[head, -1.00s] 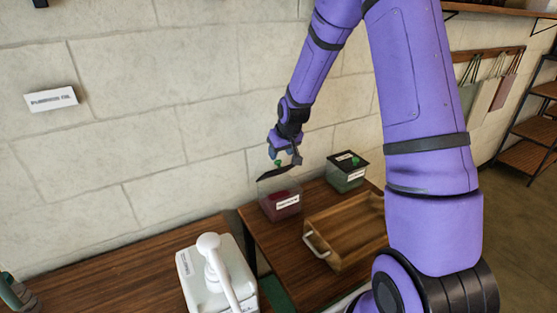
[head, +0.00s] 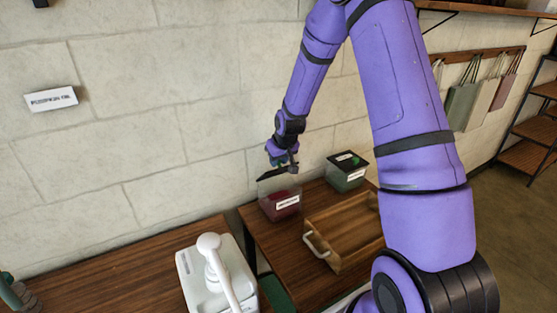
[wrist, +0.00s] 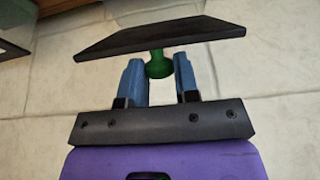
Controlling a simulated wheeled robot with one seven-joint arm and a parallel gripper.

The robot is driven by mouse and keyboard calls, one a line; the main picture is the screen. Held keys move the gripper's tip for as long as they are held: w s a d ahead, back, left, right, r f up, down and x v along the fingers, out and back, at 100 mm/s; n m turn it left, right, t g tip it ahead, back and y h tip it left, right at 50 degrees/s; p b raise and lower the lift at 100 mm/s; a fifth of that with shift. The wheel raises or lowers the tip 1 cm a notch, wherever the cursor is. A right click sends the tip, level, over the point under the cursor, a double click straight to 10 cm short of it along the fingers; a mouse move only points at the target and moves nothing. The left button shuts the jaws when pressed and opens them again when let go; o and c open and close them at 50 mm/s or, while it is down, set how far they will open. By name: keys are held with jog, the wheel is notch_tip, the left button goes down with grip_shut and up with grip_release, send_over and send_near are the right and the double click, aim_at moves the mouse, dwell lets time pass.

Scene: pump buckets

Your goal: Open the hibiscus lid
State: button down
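A clear bucket (head: 276,210) with dark red contents and a white label stands on the wooden table near the wall; the label is too small to read. Its black lid (head: 272,176) is tilted up at an angle above the rim. The lid (wrist: 160,38) shows nearly edge-on in the wrist view, its green knob (wrist: 158,68) pointing towards me. My gripper (head: 286,163) is at the lid. In the wrist view its blue fingers (wrist: 161,70) stand on both sides of the knob, partly closed, and appear shut on it. The knob is hidden in the head view.
A second bucket (head: 346,175) with green contents and a closed black lid stands to the right. A wooden tray (head: 345,232) with a pale handle lies in front. A white pump bucket (head: 205,285) is nearer. The wall (head: 150,130) is close behind.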

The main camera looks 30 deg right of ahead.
jog(key=shift+w+r+g, duration=0.15)
jog(key=shift+w+g, duration=0.3)
jog(key=shift+w, duration=0.1)
jog(key=shift+w+r+g, duration=0.15)
jog(key=shift+w+g, duration=0.3)
jog(key=shift+w, duration=0.05)
jog(key=shift+w+r+g, duration=0.2)
jog(key=shift+w+g, duration=1.15)
jog(key=shift+g, duration=0.05)
jog(key=c, duration=0.9)
grip_release()
jog(key=shift+r, duration=0.1)
notch_tip(320, 180, up, 11)
jog(key=shift+w+f, duration=0.15)
